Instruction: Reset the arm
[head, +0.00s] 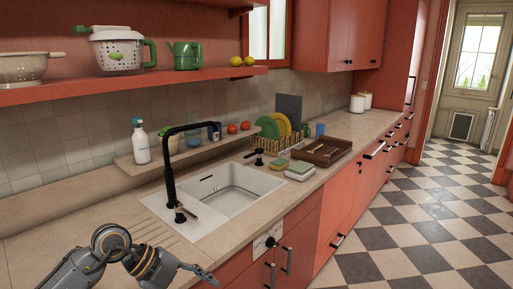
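My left arm comes in from the bottom left, bent over the front of the counter (85,222). Its gripper (203,273) is at the counter's front edge, low in the head view, near the drawer fronts. It is small and seen from the side, so I cannot tell whether its fingers are open or shut. I see nothing held in it. My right arm and gripper are not in view.
A sink (232,190) with a tall black faucet (170,170) lies beyond my arm. A brown tray (321,152), dish rack and spray bottle (140,141) stand farther back. A red shelf (130,80) hangs above. The checkered floor (420,235) at right is clear.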

